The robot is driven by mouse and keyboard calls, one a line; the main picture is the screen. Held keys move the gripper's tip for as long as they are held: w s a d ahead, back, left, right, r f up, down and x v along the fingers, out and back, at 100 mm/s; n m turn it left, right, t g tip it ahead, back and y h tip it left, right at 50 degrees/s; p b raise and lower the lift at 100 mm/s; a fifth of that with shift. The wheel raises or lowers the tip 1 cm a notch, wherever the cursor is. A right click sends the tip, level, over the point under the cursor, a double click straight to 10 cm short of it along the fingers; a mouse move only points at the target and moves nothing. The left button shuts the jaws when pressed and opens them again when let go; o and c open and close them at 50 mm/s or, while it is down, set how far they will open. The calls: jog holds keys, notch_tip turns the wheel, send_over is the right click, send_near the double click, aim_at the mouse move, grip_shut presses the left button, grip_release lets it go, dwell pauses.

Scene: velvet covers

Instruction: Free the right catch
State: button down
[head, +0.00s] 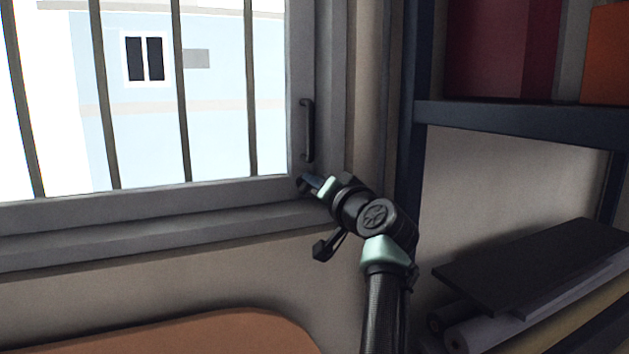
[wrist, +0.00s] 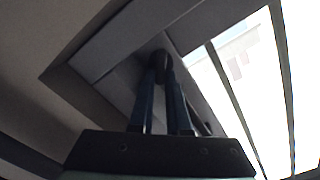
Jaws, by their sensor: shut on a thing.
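The barred window's grey frame (head: 150,200) fills the left of the head view. The right catch (head: 302,185) is a small dark piece at the frame's lower right corner, below the black upright handle (head: 307,130). My gripper (head: 311,182) reaches it from the lower right and is shut on it. In the wrist view the two blue fingers of my gripper (wrist: 163,82) come together at the dark rounded end of the catch (wrist: 161,56). The fingers hide most of the catch, so its angle cannot be told.
A dark blue shelf (head: 520,115) with red and orange items stands at the right. Below it lie dark flat boards (head: 535,265) and rolls. An orange-brown rounded surface (head: 200,330) is at the lower left. The sill (head: 130,245) is clear.

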jog(key=m+p, duration=0.1)
jog(key=m, duration=0.4)
jog(key=shift+d+f+m+p, duration=0.1)
jog(key=shift+f+m+p, duration=0.05)
jog(key=shift+m+p, duration=0.2)
jog(key=shift+f+m+p, duration=0.15)
jog(key=shift+m+p, duration=0.25)
jog(key=shift+m, duration=0.65)
jog(key=shift+f+m+p, duration=0.15)
jog(key=shift+m+p, duration=0.25)
jog(key=shift+m, duration=0.6)
jog(key=c, duration=0.9)
grip_release()
jog(key=shift+d, duration=0.1)
